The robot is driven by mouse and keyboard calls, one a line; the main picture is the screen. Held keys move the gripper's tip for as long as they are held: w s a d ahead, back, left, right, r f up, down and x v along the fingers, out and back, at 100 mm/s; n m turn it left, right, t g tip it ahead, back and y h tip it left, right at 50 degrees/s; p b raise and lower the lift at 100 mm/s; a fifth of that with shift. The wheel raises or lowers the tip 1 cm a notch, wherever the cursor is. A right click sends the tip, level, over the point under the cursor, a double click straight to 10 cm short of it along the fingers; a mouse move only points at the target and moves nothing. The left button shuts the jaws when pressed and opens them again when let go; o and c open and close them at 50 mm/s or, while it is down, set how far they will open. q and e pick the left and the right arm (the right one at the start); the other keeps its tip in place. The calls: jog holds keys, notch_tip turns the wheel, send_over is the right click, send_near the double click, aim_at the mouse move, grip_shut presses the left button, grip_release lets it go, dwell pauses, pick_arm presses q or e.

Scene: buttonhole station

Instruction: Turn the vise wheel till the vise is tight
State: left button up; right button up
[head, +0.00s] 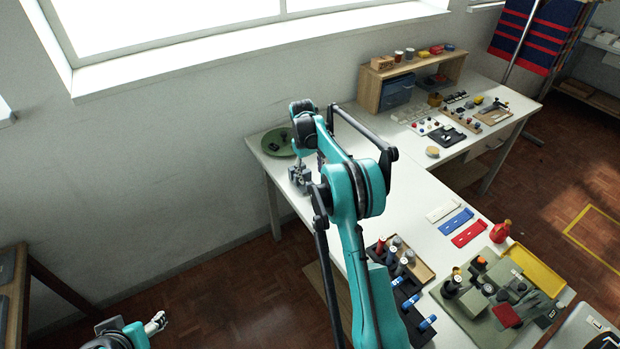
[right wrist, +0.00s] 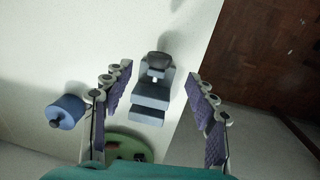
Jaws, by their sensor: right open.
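The small grey vise (head: 299,175) stands on the white table near its left edge, partly hidden by my right arm in the head view. In the right wrist view the blue-grey vise (right wrist: 150,100) has stepped blocks and a dark rounded part (right wrist: 160,61), perhaps its wheel, at its upper end. My right gripper (right wrist: 162,92) is open, with a purple-padded finger on each side of the vise and gaps between. It points down over the vise in the head view (head: 299,155). My left gripper (head: 156,323) is low at the left, away from the table; its opening is unclear.
A green dish (head: 270,143) with dark items lies beside the vise. A blue cylinder (right wrist: 66,113) is outside the left finger in the right wrist view. The table edge is close to the vise. Racks of tools (head: 405,258) and a green fixture board (head: 470,310) lie nearer.

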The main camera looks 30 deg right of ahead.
aim_at(310, 188)
jog(key=shift+d+r+y, duration=0.15)
jog(key=shift+d+y, duration=0.35)
jog(key=shift+d, duration=0.05)
jog(key=shift+w+f, duration=0.1)
jog(key=shift+f, duration=0.2)
notch_tip(310, 188, down, 7)
jog(key=shift+f+b, duration=0.15)
jog(key=shift+b, duration=0.95)
jog(key=shift+a, duration=0.1)
jog(key=c, duration=1.2)
pick_arm(q)
jog(key=shift+a+f, duration=0.1)
jog(key=shift+f, duration=0.7)
pick_arm(e)
jog(key=shift+o, duration=0.2)
jog(key=h, duration=0.3)
jog(key=shift+a+b, duration=0.3)
jog(key=shift+a, duration=0.1)
pick_arm(q)
jog(key=shift+f+b, duration=0.8)
jog(key=shift+f, duration=0.3)
pick_arm(e)
jog(key=shift+a+f+t+h, duration=0.1)
jog(key=shift+t+h, duration=0.05)
jog(key=shift+h, duration=0.75)
jog(key=shift+a+f+t+h, duration=0.1)
jog(key=shift+t+h, duration=0.05)
jog(key=shift+h, duration=0.75)
